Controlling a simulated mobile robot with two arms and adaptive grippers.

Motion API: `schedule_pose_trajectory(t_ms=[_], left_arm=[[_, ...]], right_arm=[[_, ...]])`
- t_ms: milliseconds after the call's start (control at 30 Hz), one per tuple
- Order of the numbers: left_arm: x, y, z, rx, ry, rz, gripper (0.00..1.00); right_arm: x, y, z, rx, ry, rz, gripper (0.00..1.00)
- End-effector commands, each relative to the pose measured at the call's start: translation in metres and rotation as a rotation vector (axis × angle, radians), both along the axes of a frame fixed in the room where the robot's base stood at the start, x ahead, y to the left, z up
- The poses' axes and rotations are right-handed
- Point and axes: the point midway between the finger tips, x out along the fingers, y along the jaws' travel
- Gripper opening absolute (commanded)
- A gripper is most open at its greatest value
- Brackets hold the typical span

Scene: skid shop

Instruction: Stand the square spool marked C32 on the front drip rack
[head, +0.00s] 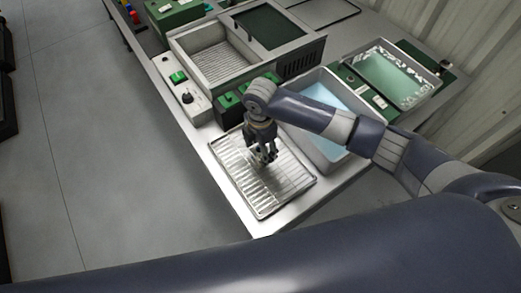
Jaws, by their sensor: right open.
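The front drip rack (285,192) is a shallow metal tray with a wire grid at the near end of the bench. My right gripper (266,157) points down over the rack's far half, its fingers open. It hides part of the grid beneath it. I cannot make out the square spool or a C32 mark; a small spool could be hidden at or under the fingers. Whether the fingertips touch anything is too small to tell. My left gripper is not in view.
A tub of blue liquid (318,92) stands right of the rack, partly behind my right arm. Behind are green blocks (229,103), a control box (191,98) and a grey basin (181,50). A tray of foamy green liquid (385,72) is further right. Open floor (100,160) lies left.

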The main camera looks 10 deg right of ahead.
Motion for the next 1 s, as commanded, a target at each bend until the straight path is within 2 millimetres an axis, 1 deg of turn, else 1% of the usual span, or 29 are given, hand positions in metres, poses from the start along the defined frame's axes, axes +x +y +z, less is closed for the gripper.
schedule_pose_trajectory(t_ms=[100,300,400,500,667,1000], left_arm=[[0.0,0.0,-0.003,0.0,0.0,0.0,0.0],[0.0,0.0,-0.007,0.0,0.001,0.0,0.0],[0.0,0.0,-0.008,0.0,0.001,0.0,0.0],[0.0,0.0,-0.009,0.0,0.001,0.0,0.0],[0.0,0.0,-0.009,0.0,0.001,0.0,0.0],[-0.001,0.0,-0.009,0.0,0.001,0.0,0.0]], right_arm=[[0.002,0.001,0.025,0.003,-0.006,0.003,0.6],[0.001,0.0,0.068,0.001,-0.004,0.001,0.6],[0.001,0.0,0.086,0.002,-0.004,0.002,0.6],[0.001,0.0,0.097,0.001,-0.002,0.001,0.6],[0.0,0.0,0.106,-0.001,0.0,0.001,0.6],[0.0,0.0,0.106,0.0,0.0,0.001,0.6]])
